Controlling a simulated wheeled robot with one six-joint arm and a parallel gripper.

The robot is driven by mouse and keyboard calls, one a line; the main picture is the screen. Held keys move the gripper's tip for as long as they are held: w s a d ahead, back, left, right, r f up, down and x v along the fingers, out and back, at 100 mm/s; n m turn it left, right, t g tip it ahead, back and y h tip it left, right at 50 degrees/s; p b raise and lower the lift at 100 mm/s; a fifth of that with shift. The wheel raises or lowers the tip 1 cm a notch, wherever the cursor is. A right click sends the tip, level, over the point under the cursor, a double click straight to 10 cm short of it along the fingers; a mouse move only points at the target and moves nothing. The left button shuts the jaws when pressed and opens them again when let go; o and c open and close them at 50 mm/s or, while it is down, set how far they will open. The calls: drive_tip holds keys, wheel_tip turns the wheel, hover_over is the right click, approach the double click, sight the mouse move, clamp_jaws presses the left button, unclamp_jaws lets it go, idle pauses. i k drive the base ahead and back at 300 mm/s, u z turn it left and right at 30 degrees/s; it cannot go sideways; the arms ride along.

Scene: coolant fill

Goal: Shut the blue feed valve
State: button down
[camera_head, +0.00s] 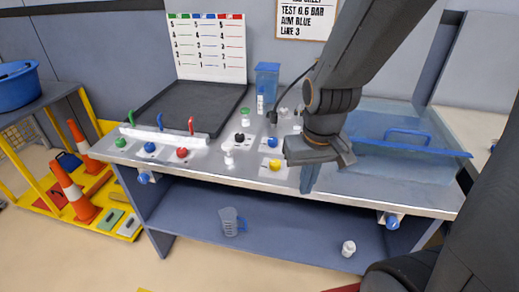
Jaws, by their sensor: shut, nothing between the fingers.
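A white manifold bar (152,137) lies along the left front of the bench. Three upright levers rise from it: a green one (131,118), a blue one (160,121) and a red one (191,125). The blue lever stands in the middle, roughly upright. A blue round knob (150,147) sits in front of the bar. My gripper (308,185) points down near the bench's front edge, right of centre and well to the right of the levers. It is shut and empty. My arm hides part of the bench behind it.
A dark tray (186,108), coloured knobs such as a yellow one (275,165), and a blue container (267,75) are on the bench. A clear blue lidded bin (405,150) is at right. Orange cones (73,188) stand left. A jug (231,221) is below.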

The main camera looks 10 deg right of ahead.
sight(272, 142)
drive_tip(key=z, duration=1.65)
drive_tip(key=k, duration=0.75)
drive_tip(key=u, duration=0.95)
drive_tip(key=i, duration=1)
